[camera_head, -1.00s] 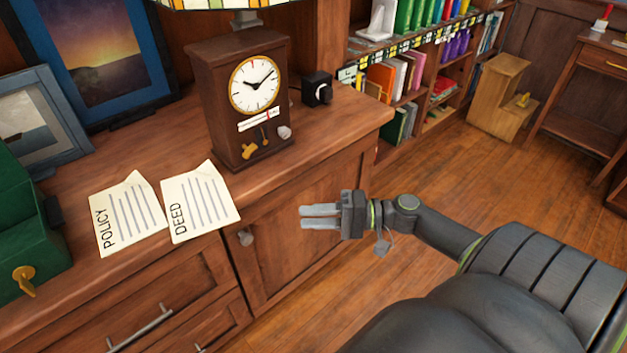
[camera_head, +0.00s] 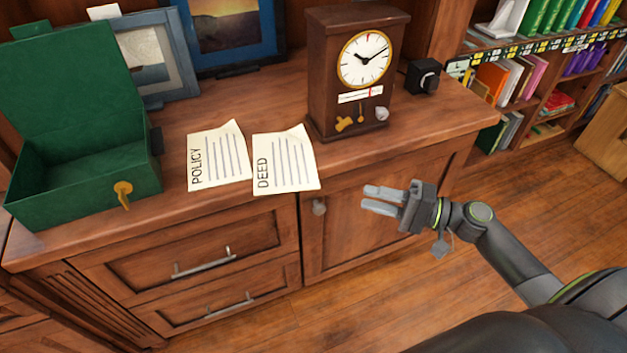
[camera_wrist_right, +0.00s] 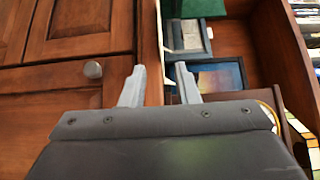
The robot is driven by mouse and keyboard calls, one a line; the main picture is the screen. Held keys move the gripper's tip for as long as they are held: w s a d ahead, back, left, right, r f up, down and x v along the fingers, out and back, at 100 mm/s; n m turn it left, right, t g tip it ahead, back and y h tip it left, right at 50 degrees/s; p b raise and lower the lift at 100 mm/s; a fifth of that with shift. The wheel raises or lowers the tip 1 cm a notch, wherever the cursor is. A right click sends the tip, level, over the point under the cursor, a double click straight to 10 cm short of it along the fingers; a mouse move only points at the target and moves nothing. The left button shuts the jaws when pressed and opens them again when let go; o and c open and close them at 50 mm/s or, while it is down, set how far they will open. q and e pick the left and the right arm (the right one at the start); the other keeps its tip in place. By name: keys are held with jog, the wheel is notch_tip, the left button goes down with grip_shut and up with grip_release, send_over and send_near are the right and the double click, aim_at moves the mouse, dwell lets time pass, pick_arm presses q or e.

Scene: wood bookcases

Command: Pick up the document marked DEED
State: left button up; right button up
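The DEED document (camera_head: 288,165) is a cream sheet with dark lines and a curled corner. It lies flat on the wooden cabinet top, near the front edge. The similar POLICY document (camera_head: 220,160) lies just left of it. My right gripper (camera_head: 366,198) is in front of the cabinet, right of and a little below the DEED sheet in the picture. It is apart from the sheet, with its two fingers spread and nothing between them. My left gripper is not in view.
An open green box (camera_head: 60,200) with a brass key stands left of the papers. A wooden clock (camera_head: 350,95) stands behind and right of the DEED sheet. A small black device (camera_head: 423,78) sits farther right. A door knob (camera_head: 319,206) sticks out below the cabinet edge.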

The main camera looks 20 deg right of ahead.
aim_at(308, 183)
jog(key=p+x, duration=0.2)
jog(key=x, duration=1.2)
jog(key=shift+w+a, duration=0.1)
jog(key=shift+a, duration=0.1)
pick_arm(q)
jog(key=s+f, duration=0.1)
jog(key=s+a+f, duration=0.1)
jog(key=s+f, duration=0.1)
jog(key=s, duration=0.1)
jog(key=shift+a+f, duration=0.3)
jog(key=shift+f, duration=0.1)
pick_arm(e)
grip_shut()
